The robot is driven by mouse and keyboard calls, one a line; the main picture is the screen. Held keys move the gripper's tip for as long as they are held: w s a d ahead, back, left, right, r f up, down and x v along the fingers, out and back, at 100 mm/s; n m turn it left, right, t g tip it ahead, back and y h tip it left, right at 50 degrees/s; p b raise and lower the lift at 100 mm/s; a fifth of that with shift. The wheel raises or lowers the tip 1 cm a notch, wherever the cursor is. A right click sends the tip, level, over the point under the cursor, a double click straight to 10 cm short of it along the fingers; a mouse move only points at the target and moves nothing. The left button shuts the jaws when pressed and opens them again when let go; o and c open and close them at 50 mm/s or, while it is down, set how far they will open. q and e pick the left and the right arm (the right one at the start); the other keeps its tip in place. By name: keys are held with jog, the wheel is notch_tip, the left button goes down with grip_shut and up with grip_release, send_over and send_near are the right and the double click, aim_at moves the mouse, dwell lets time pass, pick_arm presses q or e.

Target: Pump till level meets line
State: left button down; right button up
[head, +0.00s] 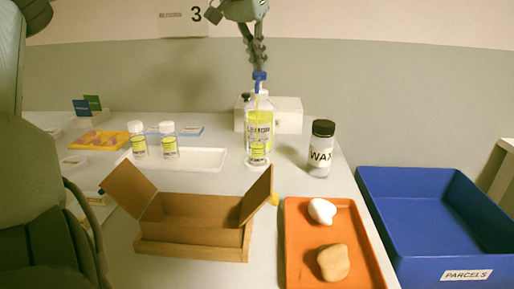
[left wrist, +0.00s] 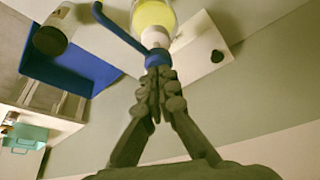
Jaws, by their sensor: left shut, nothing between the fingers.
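A clear pump bottle (head: 264,128) with yellow contents and a printed label stands mid-table, topped by a blue pump head (head: 259,76). My left gripper (head: 259,66) points down, shut and empty, directly above the pump head. In the left wrist view its closed fingertips (left wrist: 157,70) are at the blue pump head (left wrist: 157,57); contact is hard to tell. My right gripper is not in view.
Two white-capped bottles (head: 169,141) stand at a white tray (head: 208,158). An open cardboard box (head: 190,247), an orange tray (head: 294,240) with two lumps, a WAX jar (head: 321,150) and a blue PARCELS bin (head: 420,181) are nearer. A white box (head: 289,113) stands behind the pump bottle.

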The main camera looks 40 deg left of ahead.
pick_arm(q)
jog(key=shift+f, duration=0.55)
jog(key=shift+r, duration=1.55)
jog(key=shift+r, duration=3.05)
